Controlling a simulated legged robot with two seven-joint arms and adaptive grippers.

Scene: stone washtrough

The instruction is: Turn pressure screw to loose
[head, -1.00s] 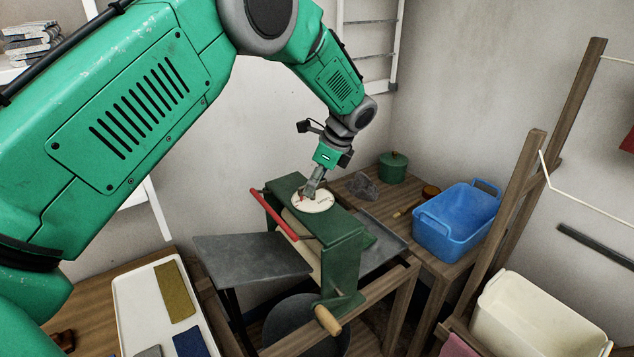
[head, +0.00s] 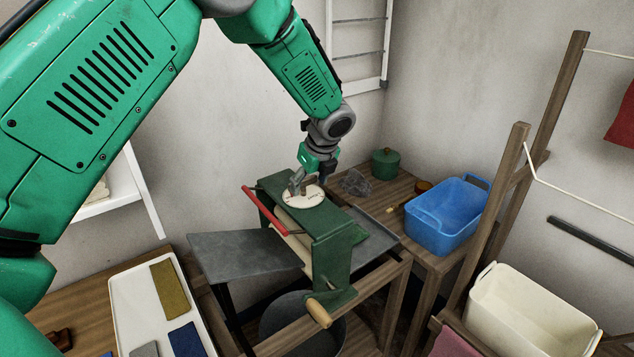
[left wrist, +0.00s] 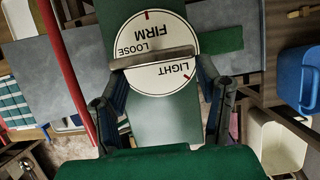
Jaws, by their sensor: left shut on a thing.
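The pressure screw's white dial (head: 312,199) sits on top of the green press (head: 335,229). In the left wrist view the dial (left wrist: 152,25) bears the words LOOSE, FIRM and LIGHT, with red marks at its edge. A grey bar handle (left wrist: 152,58) crosses it, its left end just beside LOOSE. My left gripper (head: 301,184) comes down onto the dial from above; its fingers (left wrist: 162,78) are shut on the bar, one near each end. Part of the dial's edge is hidden by the bar and fingers. My right gripper shows in neither view.
A red bar (head: 264,209) runs along the press's left side, and a wooden crank handle (head: 319,313) sticks out in front. A grey bed plate (head: 235,255) extends left. A blue tub (head: 447,216), a green pot (head: 385,164) and a wooden rack (head: 495,215) stand to the right.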

